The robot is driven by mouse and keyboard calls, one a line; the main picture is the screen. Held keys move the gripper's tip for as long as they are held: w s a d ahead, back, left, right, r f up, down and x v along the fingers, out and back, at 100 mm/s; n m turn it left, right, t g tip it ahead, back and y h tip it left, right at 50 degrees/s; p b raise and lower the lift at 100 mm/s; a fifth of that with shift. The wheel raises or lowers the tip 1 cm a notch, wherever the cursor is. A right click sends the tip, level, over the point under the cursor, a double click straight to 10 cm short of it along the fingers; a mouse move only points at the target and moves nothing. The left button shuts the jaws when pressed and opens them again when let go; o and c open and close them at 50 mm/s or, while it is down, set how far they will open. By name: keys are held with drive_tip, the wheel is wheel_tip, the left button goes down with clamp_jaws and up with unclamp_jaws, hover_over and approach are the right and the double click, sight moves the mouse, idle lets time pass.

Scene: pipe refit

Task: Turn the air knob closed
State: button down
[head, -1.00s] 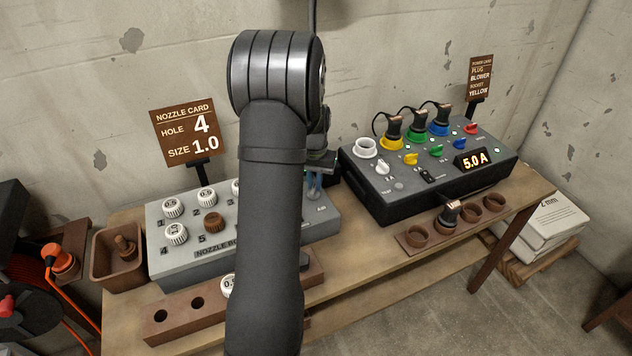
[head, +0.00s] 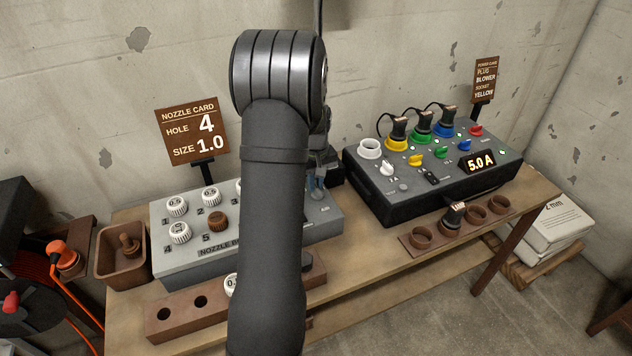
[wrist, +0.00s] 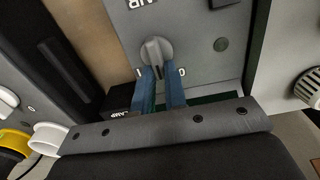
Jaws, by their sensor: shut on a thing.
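The air knob (wrist: 155,50) is a grey round knob with a raised bar, on the grey nozzle box (head: 188,262). In the wrist view the bar is slightly tilted, and an upside-down label is above it. My gripper (wrist: 160,76) has its two blue fingers on either side of the bar's near end, shut on it. In the head view my gripper (head: 317,186) is over the right end of the box, partly hidden by my arm. The knob is hidden there.
A black power box (head: 400,203) with coloured knobs and plugs stands close to the right. White nozzle caps (head: 177,206) sit on the box's left half. A wooden rack (head: 180,318) lies in front, and a brown bin (head: 122,268) stands at left.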

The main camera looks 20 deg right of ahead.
idle(0.4)
drive_tip(key=c, duration=1.5)
unclamp_jaws()
drive_tip(key=shift+o, duration=0.2)
drive_tip(key=shift+r, duration=0.1)
wheel_tip(320, 180, up, 17)
drive_tip(key=shift+r, duration=0.15)
wheel_tip(320, 180, down, 18)
drive_tip(key=shift+r, duration=0.2)
drive_tip(key=shift+r, duration=0.1)
